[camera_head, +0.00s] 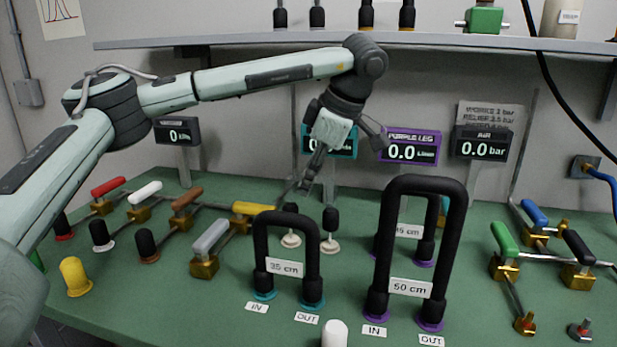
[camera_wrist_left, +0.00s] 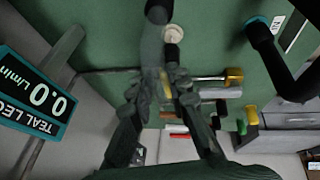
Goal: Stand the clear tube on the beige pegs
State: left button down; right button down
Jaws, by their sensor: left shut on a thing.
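My left gripper (camera_head: 306,184) points down behind the teal hose, above the beige pegs. Its fingers are shut on a see-through piece, which looks like the clear tube (camera_wrist_left: 152,56) in the left wrist view; its outline is faint. Two beige pegs, a left one (camera_head: 291,240) and a right one (camera_head: 329,246), stand on the green table with black upright parts above them. One beige base (camera_wrist_left: 173,34) shows just beyond the fingertips (camera_wrist_left: 178,80) in the wrist view. I cannot tell whether the tube touches the pegs. My right gripper is not in view.
A black 35 cm hose (camera_head: 286,219) on teal pegs stands just in front, and a taller 50 cm hose (camera_head: 424,186) on purple pegs at right. Coloured valve handles (camera_head: 186,198) lie at left. The teal display (camera_head: 343,143) stands behind the gripper, under a shelf (camera_head: 230,43).

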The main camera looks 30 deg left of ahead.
pick_arm(q)
jog(key=shift+f+b, duration=0.9)
jog(key=shift+f, duration=0.9)
jog(key=c, duration=1.4)
grip_release()
jog(key=shift+o, duration=0.2)
jog(key=v, duration=1.2)
jog(key=shift+s, duration=0.1)
